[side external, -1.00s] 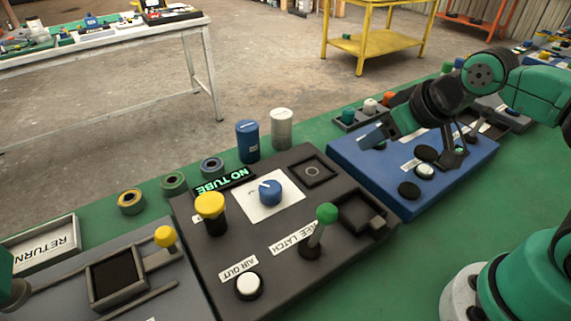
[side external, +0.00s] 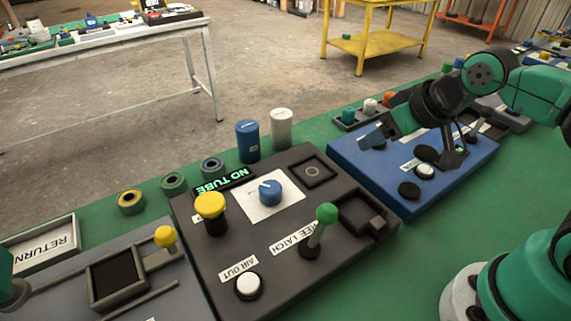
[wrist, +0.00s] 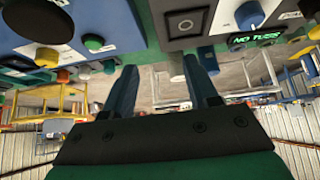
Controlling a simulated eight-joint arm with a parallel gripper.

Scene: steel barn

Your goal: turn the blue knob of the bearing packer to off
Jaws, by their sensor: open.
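The blue knob (side external: 270,192) sits on a white plate on the dark console with the lit "NO TUBE" display (side external: 226,180). It also shows near the top right of the wrist view (wrist: 249,14), with a pale pointer mark. The lettering around it is too small to read. My gripper (side external: 376,136) is over the blue panel (side external: 345,150), to the right of the knob and well apart from it. In the wrist view my gripper (wrist: 161,75) is open, with nothing between its two fingers.
A yellow mushroom button (side external: 210,205), a green-topped lever (side external: 326,213) and a white button (side external: 248,286) stand around the knob. Blue (side external: 247,141) and white (side external: 281,129) cylinders stand behind the console. Black and white buttons sit under my arm on the blue panel.

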